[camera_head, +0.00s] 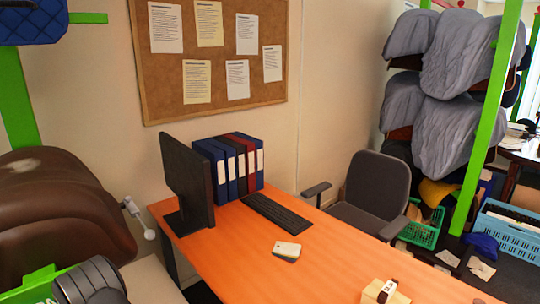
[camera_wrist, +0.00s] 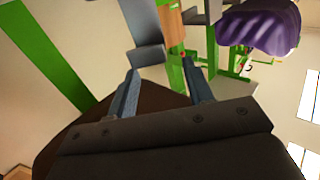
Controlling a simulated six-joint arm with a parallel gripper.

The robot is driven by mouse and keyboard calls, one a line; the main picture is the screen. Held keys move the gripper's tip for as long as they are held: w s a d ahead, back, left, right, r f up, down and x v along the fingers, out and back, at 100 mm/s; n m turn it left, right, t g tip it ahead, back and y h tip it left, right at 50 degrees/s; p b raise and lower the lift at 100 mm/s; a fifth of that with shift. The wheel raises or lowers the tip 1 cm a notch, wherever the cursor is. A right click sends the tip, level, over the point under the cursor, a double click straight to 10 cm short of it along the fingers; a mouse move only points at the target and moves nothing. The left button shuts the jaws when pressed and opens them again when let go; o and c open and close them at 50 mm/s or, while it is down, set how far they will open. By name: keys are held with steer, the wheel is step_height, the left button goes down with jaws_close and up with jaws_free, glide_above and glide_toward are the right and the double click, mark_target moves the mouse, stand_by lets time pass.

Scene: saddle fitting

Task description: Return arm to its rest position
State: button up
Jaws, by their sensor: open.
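My gripper (camera_wrist: 160,85) shows in the wrist view with its two grey fingers spread apart and nothing between them. A dark brown surface (camera_wrist: 158,97) lies behind the fingers; I cannot tell what it belongs to. Green posts and a grey block (camera_wrist: 146,56) stand beyond the fingertips. I cannot make out my gripper in the head view. A brown saddle (camera_head: 60,215) sits at the left of the head view.
An orange desk (camera_head: 225,265) carries a monitor (camera_head: 187,185), binders (camera_head: 230,165) and a keyboard (camera_head: 275,214). A grey chair (camera_head: 375,190) stands beside it. Grey-covered saddles (camera_head: 455,130) hang on a green rack (camera_head: 490,110) at right. A purple cover (camera_wrist: 258,27) shows in the wrist view.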

steer(key=f, duration=0.1)
steer(key=d+f, duration=0.1)
steer(key=f, duration=0.1)
steer(key=shift+w+f, duration=0.1)
steer(key=shift+f, duration=0.05)
steer(key=d, duration=1.1)
steer(key=a, duration=1.2)
steer(key=shift+a, duration=0.15)
step_height(320, 180, up, 4)
steer(key=shift+r, duration=0.1)
steer(key=w+d+r, duration=0.7)
steer(key=w+d, duration=0.1)
steer(key=d, duration=0.2)
steer(key=w+d+r+m+t+h, duration=0.1)
steer(key=w+d+r+m+t, duration=0.15)
steer(key=w+d, duration=0.7)
steer(key=w+d+r+m+t, duration=0.15)
steer(key=w+d+t, duration=0.35)
steer(key=w, duration=0.7)
steer(key=w+d+r+m+t+h, duration=0.1)
steer(key=w+d, duration=0.4)
steer(key=d, duration=0.4)
steer(key=w+d+r+m+t+h, duration=0.1)
steer(key=w+d+m+t, duration=0.1)
steer(key=w+d, duration=0.3)
steer(key=w+d+r+m+t+h, duration=0.1)
steer(key=w+d, duration=0.4)
steer(key=d, duration=0.9)
steer(key=shift+r+h, duration=0.3)
steer(key=shift+r, duration=0.05)
